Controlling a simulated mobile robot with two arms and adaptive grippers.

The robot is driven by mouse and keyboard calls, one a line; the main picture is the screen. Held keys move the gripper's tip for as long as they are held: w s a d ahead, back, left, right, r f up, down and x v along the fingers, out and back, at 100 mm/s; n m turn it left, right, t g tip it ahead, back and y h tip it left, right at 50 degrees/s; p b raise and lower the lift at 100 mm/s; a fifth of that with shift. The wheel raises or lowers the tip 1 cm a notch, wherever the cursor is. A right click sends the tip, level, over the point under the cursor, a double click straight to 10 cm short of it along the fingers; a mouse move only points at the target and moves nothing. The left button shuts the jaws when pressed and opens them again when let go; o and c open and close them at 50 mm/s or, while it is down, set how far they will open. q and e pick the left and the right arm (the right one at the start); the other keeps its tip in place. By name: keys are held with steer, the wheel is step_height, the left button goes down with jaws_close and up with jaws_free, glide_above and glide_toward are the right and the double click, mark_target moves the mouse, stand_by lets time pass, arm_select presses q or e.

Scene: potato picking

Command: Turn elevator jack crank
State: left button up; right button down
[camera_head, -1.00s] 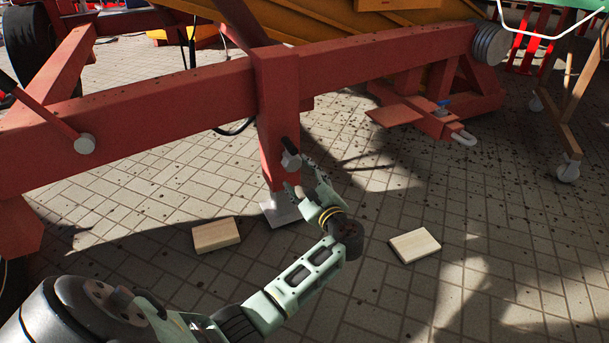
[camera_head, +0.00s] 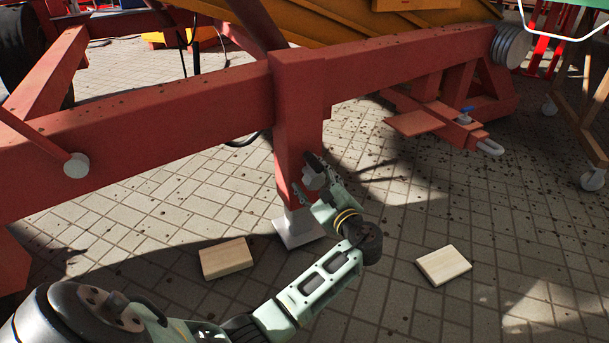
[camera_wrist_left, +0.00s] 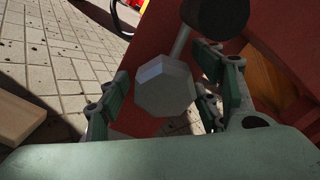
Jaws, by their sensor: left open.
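The jack crank (camera_head: 313,178) sits on the lower part of a red upright jack post (camera_head: 298,110). In the left wrist view its grey faceted hub (camera_wrist_left: 164,86) shows close up, with a thin rod leading to a black knob (camera_wrist_left: 216,14) at upper right. My left gripper (camera_head: 318,190) is at the crank, low on the post. In the left wrist view the fingers of my left gripper (camera_wrist_left: 160,98) stand apart on both sides of the hub, with visible gaps. The post ends in a grey foot plate (camera_head: 298,230) on the paving. My right gripper is out of view.
A long red beam (camera_head: 160,112) crosses above the arm. Wooden blocks lie on the paving left (camera_head: 226,258) and right (camera_head: 443,265) of the jack foot. A red hitch (camera_head: 450,125) and a wheeled wooden frame (camera_head: 590,120) stand to the right. Paving between is clear.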

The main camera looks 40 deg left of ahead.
arm_select(q)
jaws_close()
stand_by(0.6)
